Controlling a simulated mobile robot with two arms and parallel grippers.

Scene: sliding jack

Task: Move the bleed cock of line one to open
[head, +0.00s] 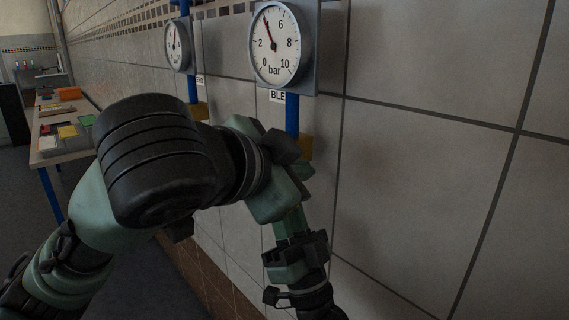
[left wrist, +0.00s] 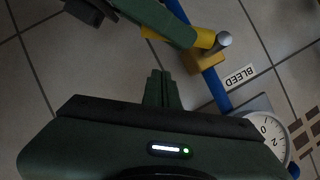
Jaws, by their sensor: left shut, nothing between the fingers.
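The bleed cock on the near blue pipe shows in the left wrist view as a yellow part (left wrist: 205,38) with a grey round end, beside an ochre block. A green bar crosses in front and hides some of it. In the head view only an ochre piece (head: 305,147) shows behind my arm. A BLEED label (left wrist: 241,76) is beside the pipe. My left gripper (left wrist: 162,76) is shut and empty, apart from the cock in the picture; it is in front of the pipe in the head view (head: 297,167). My right gripper seems to be the green part below (head: 290,222); its jaws are unclear.
The near bar gauge (head: 275,45) is above the cock, with its needle near 4. A second gauge (head: 177,45) and an ochre block (head: 200,110) belong to a farther line. A table with coloured items (head: 65,150) stands at left. The tiled wall at right is clear.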

